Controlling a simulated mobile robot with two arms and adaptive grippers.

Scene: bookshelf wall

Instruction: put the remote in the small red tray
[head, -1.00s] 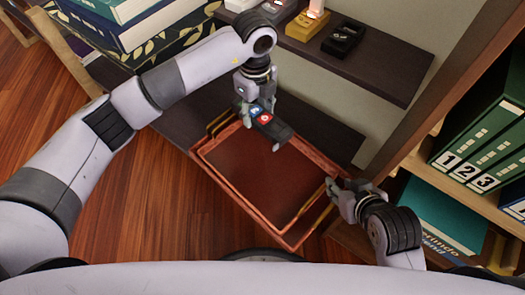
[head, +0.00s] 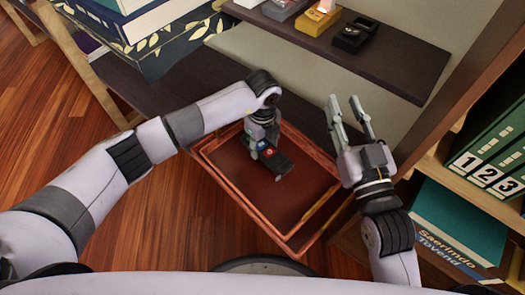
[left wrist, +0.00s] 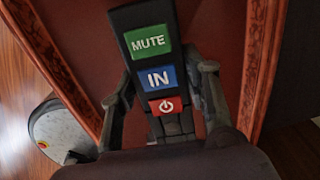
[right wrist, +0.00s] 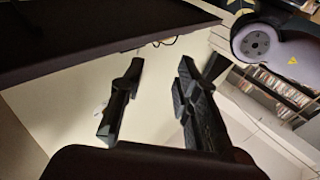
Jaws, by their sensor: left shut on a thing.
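The black remote (head: 279,163) is held by my left gripper (head: 267,151) over the far part of the red tray (head: 247,190). In the left wrist view the remote (left wrist: 157,80) shows green MUTE, blue IN and red power buttons, with fingers on both sides of its near end. The tray's carved rim (left wrist: 262,60) runs along the right there. I cannot tell whether the remote touches the tray floor. My right gripper (head: 345,104) is open and empty, raised beyond the tray's right side; its parted fingers show in the right wrist view (right wrist: 158,92).
A dark shelf (head: 395,62) with small boxes juts out at the back right. Wooden floor (head: 150,225) lies left of the tray.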

